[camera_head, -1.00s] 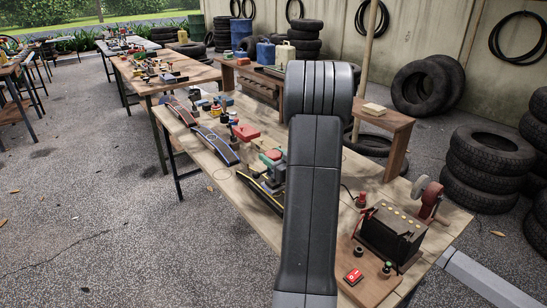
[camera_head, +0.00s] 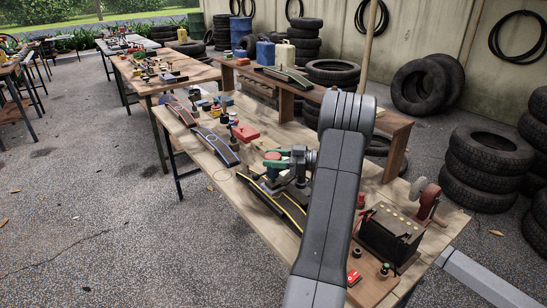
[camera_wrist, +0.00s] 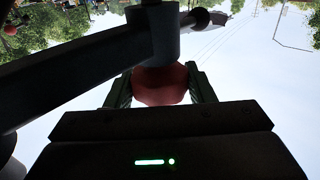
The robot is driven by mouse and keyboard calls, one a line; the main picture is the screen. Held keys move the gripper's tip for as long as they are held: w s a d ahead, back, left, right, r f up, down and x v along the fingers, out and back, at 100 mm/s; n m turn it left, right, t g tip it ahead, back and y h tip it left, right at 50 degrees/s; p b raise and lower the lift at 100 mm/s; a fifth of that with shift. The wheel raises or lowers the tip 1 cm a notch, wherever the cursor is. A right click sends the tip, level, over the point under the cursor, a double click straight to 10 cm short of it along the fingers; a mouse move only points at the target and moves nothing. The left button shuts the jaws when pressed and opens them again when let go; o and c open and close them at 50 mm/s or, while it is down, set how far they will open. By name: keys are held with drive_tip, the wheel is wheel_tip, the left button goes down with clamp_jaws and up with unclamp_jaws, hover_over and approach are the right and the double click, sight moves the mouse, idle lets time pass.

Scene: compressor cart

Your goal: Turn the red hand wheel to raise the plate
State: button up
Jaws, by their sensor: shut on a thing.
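A small red, lobed part (camera_head: 272,155), apparently the hand wheel, is at the middle of the near workbench. In the wrist view the red wheel (camera_wrist: 160,86) lies between two green fingers. My gripper (camera_head: 273,164) points left and is shut on it. A grey cylinder and a dark bar cross in front of the wheel in the wrist view and hide part of it. Dark strips with yellow lines (camera_head: 285,208) lie on the bench below my gripper. I cannot clearly make out the plate.
On the same bench (camera_head: 231,179), a black battery-like box (camera_head: 390,236) stands at the right, with a red-based grinder (camera_head: 430,200) behind it. A red block (camera_head: 245,133) and a blue-edged strip (camera_head: 215,145) are at the left. Tyres (camera_head: 490,155) are stacked at the right.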

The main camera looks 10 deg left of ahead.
drive_tip(key=shift+n+g, duration=0.6)
drive_tip(key=shift+g, duration=0.4)
drive_tip(key=o, duration=1)
drive_tip(key=d, duration=0.4)
drive_tip(key=w+d, duration=0.1)
drive_tip(key=d, duration=0.4)
drive_tip(key=w+d+b, duration=0.1)
drive_tip(key=d, duration=0.3)
drive_tip(key=shift+d, duration=0.35)
drive_tip(key=shift+s, duration=0.1)
drive_tip(key=a, duration=0.4)
drive_tip(key=s+a, duration=0.1)
drive_tip(key=a, duration=0.4)
drive_tip(key=a+p, duration=0.1)
drive_tip(key=a, duration=0.3)
drive_tip(key=shift+s+a, duration=0.35)
drive_tip(key=shift+s, duration=0.05)
drive_tip(key=shift+d, duration=0.1)
